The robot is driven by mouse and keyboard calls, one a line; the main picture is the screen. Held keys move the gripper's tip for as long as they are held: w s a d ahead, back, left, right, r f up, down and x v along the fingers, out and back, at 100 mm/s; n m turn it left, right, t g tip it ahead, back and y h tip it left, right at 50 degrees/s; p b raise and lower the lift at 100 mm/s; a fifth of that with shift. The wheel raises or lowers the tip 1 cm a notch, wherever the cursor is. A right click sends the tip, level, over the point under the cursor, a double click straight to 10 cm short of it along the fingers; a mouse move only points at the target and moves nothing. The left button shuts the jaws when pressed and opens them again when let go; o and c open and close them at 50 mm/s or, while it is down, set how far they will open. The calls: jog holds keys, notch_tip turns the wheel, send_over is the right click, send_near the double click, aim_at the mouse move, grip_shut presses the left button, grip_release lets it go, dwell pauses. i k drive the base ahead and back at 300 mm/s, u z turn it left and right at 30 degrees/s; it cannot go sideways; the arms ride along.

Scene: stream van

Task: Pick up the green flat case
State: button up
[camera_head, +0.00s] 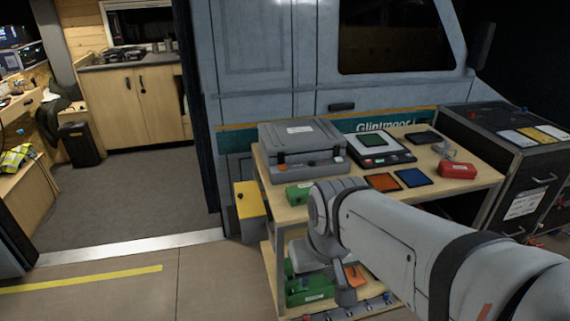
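The green flat case (372,138) looks like a thin green square lying on a grey flat device with a dark edge (388,158), on the wooden table. Nothing covers it in this view. My gripper (345,292) hangs low at the end of my arm, in front of the table and near its lower shelf, well below and apart from the green flat case. I cannot make out its fingers clearly, and no case shows in it.
An orange flat case (382,182), a blue one (413,177) and a dark one (422,137) lie nearby. A grey toolbox (300,148), a green box (298,194) and a red box (457,169) share the tabletop. Green bins (308,291) sit below. The van wall stands behind.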

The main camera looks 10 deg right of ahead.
aim_at(297, 195)
jog(key=u, duration=0.05)
jog(key=i, duration=1)
jog(key=z, duration=0.05)
